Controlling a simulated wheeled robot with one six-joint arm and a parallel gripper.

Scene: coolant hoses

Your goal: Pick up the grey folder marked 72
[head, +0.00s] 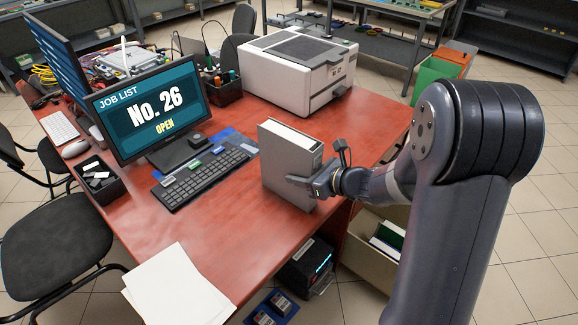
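A grey folder (285,168) stands upright on the red desk (345,125), near its right edge. Its broad face is towards me and its narrow spine faces right, with a small label too small to read, so I cannot confirm a 72. My gripper (308,183) is at the spine side, low on the folder. One finger reaches across the front of the broad face.
A monitor (148,108) reading "No. 26 OPEN" and a keyboard (203,174) are left of the folder. A printer (300,68) stands behind. White papers (178,288) lie at the front. An open drawer (365,262) with folders is below right. Bare desk lies front-left of the folder.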

